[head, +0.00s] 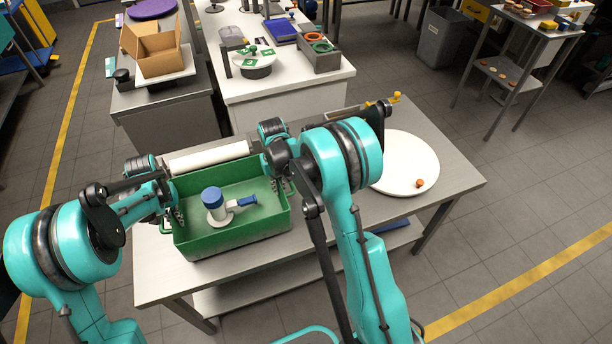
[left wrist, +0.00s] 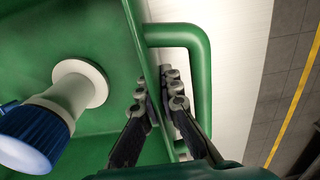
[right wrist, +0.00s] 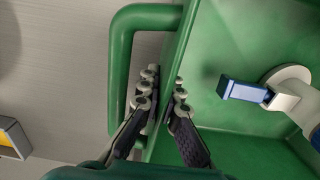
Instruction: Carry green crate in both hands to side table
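The green crate (head: 237,240) sits on a grey metal table (head: 160,285); I cannot tell whether it is lifted at all. It holds a white and blue fitting (head: 214,205). My left gripper (head: 174,214) is at the crate's left side; in the left wrist view its fingers (left wrist: 158,105) are closed around the crate wall, inside the green handle loop (left wrist: 203,85). My right gripper (head: 284,186) is at the right side; in the right wrist view its fingers (right wrist: 165,100) are likewise closed around the wall beside the other handle (right wrist: 120,70).
A white round board (head: 400,175) with an orange piece (head: 420,183) lies right of the crate. A white roll (head: 209,157) lies behind it. A white-topped counter (head: 290,85) stands beyond. A small shelved table (head: 520,75) stands far right, with open floor before it.

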